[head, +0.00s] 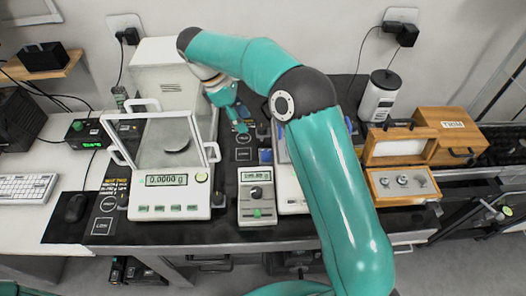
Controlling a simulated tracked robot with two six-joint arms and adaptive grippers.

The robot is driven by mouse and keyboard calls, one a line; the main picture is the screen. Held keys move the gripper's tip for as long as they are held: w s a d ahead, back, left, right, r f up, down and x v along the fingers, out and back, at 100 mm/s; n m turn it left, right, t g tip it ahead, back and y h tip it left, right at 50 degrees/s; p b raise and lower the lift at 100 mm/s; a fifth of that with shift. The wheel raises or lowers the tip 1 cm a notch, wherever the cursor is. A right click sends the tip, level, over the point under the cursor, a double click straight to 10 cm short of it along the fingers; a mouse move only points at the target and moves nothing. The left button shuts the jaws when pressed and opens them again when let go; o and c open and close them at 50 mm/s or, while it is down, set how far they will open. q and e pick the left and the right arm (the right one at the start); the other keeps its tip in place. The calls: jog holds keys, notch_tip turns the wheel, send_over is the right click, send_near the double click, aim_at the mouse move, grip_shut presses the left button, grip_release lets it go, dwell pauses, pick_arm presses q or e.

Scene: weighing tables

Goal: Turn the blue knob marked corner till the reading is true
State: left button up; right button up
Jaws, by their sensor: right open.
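My right gripper (241,122) is open and points down at the back of the table, between the glass-doored balance and the balance behind my arm. No object shows between its fingers. A small blue piece (265,156) sits on the dark table just below and right of the fingertips, apart from them; I cannot tell if it is the knob marked corner, as no such label is legible. The small grey unit (257,196) has a lit green display (256,175) too small to read surely. The glass-doored balance's display (166,180) reads 0.0000 g. My left gripper is out of view.
My right arm hides much of the second balance (288,190). A wooden box (445,130) and a tray of metal weights (402,198) stand at right. A mouse (76,207) and keyboard (25,188) lie at left. The dark front table edge is narrow.

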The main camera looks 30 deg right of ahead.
aim_at(264, 152)
jog(key=p+x, duration=0.1)
jog(key=x, duration=1.4)
jog(key=shift+f, duration=0.1)
jog(key=shift+w, duration=0.1)
grip_shut()
jog(key=shift+w+d+m, duration=0.1)
jog(key=shift+m, duration=0.5)
grip_release()
